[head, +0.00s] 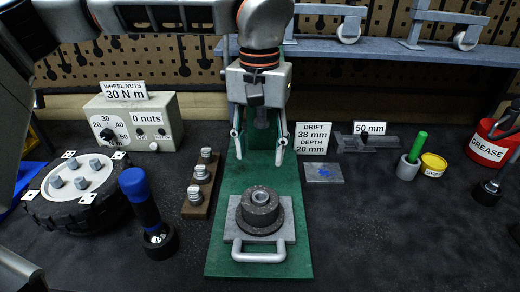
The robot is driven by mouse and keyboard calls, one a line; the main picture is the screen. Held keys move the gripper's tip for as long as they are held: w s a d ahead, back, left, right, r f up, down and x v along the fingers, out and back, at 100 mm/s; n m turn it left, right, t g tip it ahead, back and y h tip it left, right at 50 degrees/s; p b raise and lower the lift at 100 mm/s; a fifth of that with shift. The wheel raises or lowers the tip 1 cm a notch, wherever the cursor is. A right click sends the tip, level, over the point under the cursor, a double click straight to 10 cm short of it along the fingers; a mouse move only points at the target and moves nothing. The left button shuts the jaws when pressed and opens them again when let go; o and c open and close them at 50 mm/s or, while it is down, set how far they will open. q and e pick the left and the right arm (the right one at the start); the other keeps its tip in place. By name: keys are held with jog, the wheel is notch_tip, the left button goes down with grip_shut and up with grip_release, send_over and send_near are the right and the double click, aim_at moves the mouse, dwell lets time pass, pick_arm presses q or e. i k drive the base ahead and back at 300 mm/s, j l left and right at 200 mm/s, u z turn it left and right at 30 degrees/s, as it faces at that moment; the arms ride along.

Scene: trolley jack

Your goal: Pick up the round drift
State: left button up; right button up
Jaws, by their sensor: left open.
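A sign (313,139) reads "DRIFT 38 mm DEPTH 20 mm". No single thing is clearly marked as the round drift; several short, round, stepped metal pieces stand upright on a brown block (209,182) left of the green plate, one of them a front piece (195,195). I cannot tell which is the drift. My left gripper (259,146) points down with its fingers apart, empty, above the green plate and behind a dark ring-shaped part (260,207). It is right of the brown block, not touching it. My right gripper is not in view.
The ring sits on a grey plate with a handle (259,251) on the green base (292,265). A wheel (72,190), blue-handled tool (143,205) and gauge box (135,120) stand left. A green-handled tool (418,146) and grease pot (490,147) stand right. The front right bench is clear.

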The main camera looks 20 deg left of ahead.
aim_at(195, 197)
jog(key=k, duration=1)
